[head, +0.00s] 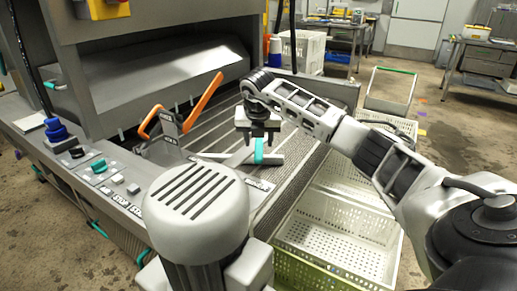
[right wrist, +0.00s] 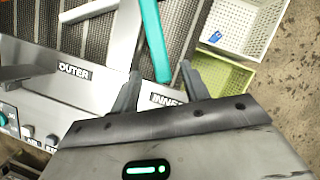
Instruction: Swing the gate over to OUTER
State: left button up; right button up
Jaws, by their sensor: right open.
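My right gripper (head: 258,140) is right above the handle, fingers pointing down. In the right wrist view my right gripper (right wrist: 160,74) is open, and the teal handle (right wrist: 153,35) shows between its fingers with a gap on each side; I cannot tell whether its tip touches. The OUTER label (right wrist: 75,71) is left of the fingers, and the INNER label (right wrist: 168,99) is partly covered by the right finger. My left gripper is not in view.
Orange levers (head: 203,101) stand left of my gripper. White perforated crates (head: 335,238) stand at the right, below the bed.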

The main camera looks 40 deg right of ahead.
aim_at(259, 152)
jog(key=x, duration=0.5)
jog(key=shift+a, duration=0.1)
grip_shut()
